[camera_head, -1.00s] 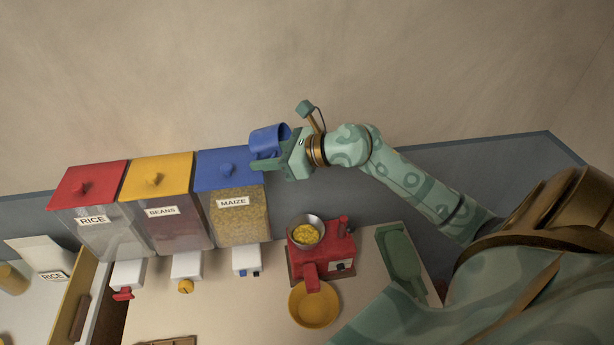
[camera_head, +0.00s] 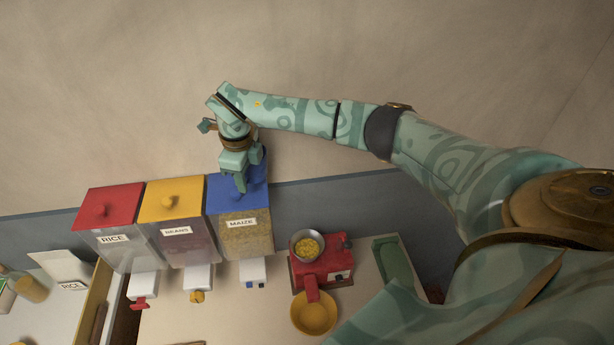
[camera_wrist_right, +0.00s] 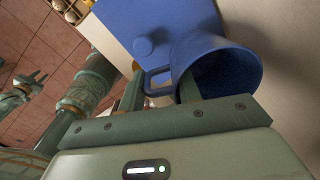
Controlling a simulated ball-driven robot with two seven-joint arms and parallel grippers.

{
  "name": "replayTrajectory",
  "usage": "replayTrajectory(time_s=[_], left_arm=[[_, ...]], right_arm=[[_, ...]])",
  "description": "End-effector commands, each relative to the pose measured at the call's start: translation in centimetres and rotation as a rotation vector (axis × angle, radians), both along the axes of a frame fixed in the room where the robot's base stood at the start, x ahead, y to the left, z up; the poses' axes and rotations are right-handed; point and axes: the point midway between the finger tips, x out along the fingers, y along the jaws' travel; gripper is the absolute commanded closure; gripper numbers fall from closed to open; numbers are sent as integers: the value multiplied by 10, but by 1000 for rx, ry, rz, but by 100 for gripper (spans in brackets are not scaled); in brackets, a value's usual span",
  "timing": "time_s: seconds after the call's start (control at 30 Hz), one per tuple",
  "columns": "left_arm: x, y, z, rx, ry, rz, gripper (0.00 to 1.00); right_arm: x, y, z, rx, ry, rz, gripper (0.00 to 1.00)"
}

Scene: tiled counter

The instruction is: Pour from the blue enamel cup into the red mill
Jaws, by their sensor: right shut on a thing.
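My right gripper (camera_head: 240,183) is above the blue lid of the maize bin, shut on the blue enamel cup (camera_head: 258,157). In the head view the gripper hides most of the cup. In the right wrist view the cup (camera_wrist_right: 228,70) shows a dark blue inside where I see no grain; its handle is at the fingers. The red mill (camera_head: 322,263) stands on the counter, right of and nearer than the cup. Its metal hopper (camera_head: 296,240) holds yellow grain. My left gripper (camera_wrist_right: 34,84) shows small in the right wrist view, fingers apart and empty, away from the cup.
Rice (camera_head: 107,208), beans (camera_head: 172,203) and maize (camera_head: 245,238) bins stand in a row with spouts in front. A yellow bowl (camera_head: 313,331) is under the mill's spout. A green tray (camera_head: 393,262) lies right of the mill. The wall is close behind.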

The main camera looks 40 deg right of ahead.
Motion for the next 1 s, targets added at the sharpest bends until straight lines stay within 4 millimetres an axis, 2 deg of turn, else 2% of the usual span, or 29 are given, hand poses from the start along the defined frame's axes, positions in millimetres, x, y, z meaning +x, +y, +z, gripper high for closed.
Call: replayTrajectory(time_s=[0.27, 0.7, 1.0], left_arm=[[0, 1, 0, 1, 0, 0, 74], [0, 0, 0, 0, 0, 0, 74], [0, 0, 0, 0, -1, 0, 74]], right_arm=[[1, 1, 2, -18, 25, 1, 100], [1, 1, 47, -16, 23, 1, 100], [1, 1, 51, -16, 24, 1, 100]])
